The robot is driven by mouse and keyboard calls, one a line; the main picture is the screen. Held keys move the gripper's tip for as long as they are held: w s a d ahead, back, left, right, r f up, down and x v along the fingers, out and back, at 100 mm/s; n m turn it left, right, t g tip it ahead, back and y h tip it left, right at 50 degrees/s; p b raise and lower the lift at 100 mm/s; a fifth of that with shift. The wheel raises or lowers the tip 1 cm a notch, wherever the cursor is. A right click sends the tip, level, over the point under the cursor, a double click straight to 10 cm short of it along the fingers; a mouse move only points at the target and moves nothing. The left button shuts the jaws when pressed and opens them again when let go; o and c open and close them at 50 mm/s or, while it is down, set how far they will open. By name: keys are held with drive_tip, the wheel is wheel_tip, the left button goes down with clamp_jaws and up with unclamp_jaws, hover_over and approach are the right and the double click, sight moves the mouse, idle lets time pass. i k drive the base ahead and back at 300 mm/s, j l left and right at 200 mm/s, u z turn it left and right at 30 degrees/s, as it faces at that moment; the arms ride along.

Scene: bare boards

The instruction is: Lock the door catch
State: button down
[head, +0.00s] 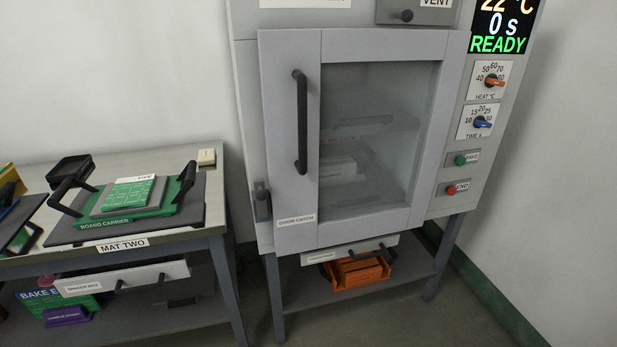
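The oven door (290,140) is grey with a glass window (375,140) and a tall black handle (300,120) on its left side. The door looks shut against the cabinet. The door catch (262,200) is a small dark grey piece with an upright lever at the door's lower left edge, beside a label (296,220) that seems to read door catch. I cannot tell from here whether the catch is engaged. My gripper is not in view.
At left, a bench (215,225) holds a green board carrier (130,205) with black handles on a dark mat. An orange rack (358,275) sits on the shelf under the oven. The display (500,30) reads READY. Floor shows in front of the oven.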

sight(260, 192)
drive_tip(key=i+j, duration=0.4)
drive_tip(key=i, duration=0.15)
drive_tip(key=i+j, duration=0.4)
drive_tip(key=i, duration=0.15)
drive_tip(key=k+u, duration=0.05)
